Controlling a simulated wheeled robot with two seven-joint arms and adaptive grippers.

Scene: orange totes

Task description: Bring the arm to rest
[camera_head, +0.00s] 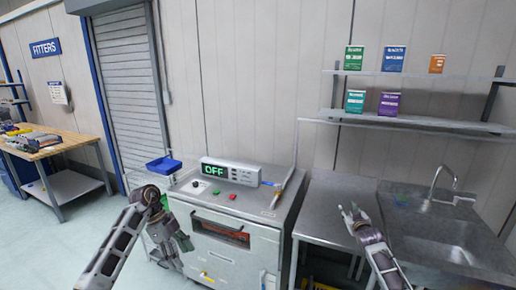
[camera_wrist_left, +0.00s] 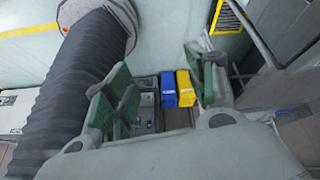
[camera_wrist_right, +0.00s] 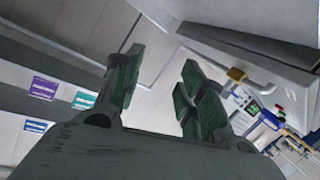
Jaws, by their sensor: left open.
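My left arm comes in from the lower left in the head view. Its gripper (camera_head: 172,262) hangs in front of the left side of the grey machine (camera_head: 235,215), fingers pointing down. In the left wrist view its green-padded fingers (camera_wrist_left: 165,92) are spread with nothing held. A blue box (camera_wrist_left: 168,90) and a yellow box (camera_wrist_left: 185,88) show between them, lower down. My right gripper (camera_head: 350,211) is raised over the steel counter, left of the sink (camera_head: 440,250). In the right wrist view its fingers (camera_wrist_right: 158,85) are apart and empty.
The machine's display reads OFF (camera_head: 215,170). A blue tray (camera_head: 163,165) is at its left. Shelves (camera_head: 420,122) with several small boxes hang above the counter. A wooden workbench (camera_head: 50,143) stands far left. The floor (camera_head: 75,240) between is clear.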

